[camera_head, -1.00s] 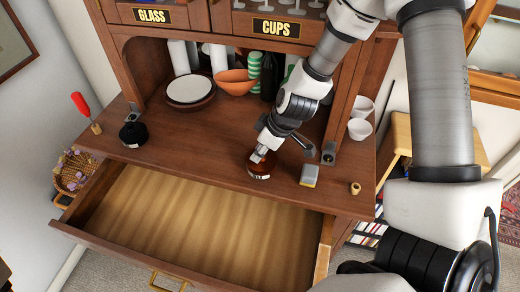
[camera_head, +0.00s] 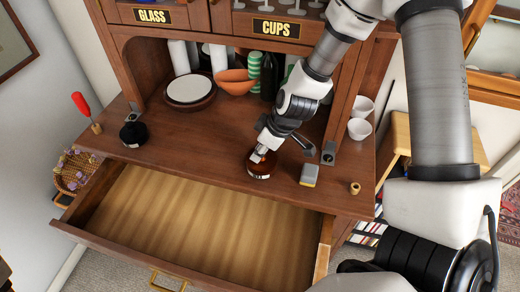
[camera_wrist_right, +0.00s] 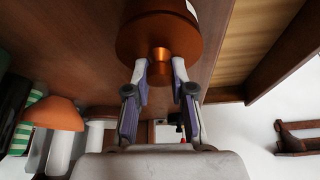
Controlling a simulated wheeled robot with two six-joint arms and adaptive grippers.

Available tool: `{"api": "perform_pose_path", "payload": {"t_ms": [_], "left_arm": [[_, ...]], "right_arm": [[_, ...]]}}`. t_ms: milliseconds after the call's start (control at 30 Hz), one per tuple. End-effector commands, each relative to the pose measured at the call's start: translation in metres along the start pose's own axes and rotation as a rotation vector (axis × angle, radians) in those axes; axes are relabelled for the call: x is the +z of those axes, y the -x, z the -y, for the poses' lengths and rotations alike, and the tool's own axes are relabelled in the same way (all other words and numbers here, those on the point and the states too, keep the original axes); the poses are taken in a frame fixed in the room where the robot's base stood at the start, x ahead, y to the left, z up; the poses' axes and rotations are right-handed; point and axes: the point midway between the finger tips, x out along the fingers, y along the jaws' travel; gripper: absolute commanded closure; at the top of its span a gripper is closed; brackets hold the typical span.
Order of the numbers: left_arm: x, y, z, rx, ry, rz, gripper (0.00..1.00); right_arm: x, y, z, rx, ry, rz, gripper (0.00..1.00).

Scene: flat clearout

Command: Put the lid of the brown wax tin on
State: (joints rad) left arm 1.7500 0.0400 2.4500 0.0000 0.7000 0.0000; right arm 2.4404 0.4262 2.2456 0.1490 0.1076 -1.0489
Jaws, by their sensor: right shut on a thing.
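The brown wax tin (camera_head: 259,171) stands upright on the cabinet's worktop, near its front edge above the open drawer. A light label shows on its side. My right gripper (camera_head: 262,154) is directly over it, pointing down. In the right wrist view, my fingers (camera_wrist_right: 160,70) are shut on the copper-coloured knob of a round brown lid (camera_wrist_right: 128,42). The lid is at the top of the tin; whether it is fully seated or slightly raised I cannot tell. My left gripper is not in view.
A grey-and-yellow block (camera_head: 309,175) lies right of the tin, with a small brass ring (camera_head: 355,188) farther right. A black round container (camera_head: 133,133) stands at left. Plates (camera_head: 189,89) and an orange bowl (camera_head: 235,81) are behind. The open drawer (camera_head: 190,225) looks empty.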

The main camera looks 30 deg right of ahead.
Motion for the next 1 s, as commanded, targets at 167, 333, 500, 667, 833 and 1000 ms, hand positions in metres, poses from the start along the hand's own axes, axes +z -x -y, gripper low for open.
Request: {"api": "perform_pose_path", "payload": {"t_ms": [167,333,500,667,833,1000], "left_arm": [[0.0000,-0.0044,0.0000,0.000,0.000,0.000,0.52],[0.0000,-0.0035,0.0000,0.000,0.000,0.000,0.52],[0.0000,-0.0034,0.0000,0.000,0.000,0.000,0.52],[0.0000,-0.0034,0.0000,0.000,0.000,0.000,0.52],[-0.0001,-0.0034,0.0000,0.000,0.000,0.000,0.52],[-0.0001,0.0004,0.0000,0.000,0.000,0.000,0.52]], "right_arm": [[0.0020,-0.0047,0.0000,0.000,0.000,0.000,1.00],[0.0016,-0.0039,0.0000,0.000,0.000,0.000,1.00],[0.0016,-0.0039,0.0000,0.000,0.000,0.000,0.48],[0.0017,-0.0039,0.0000,0.000,0.000,0.000,0.48],[0.0017,-0.0039,0.0000,0.000,0.000,0.000,0.48],[-0.0001,0.0001,0.0000,0.000,0.000,0.000,0.48]]}}
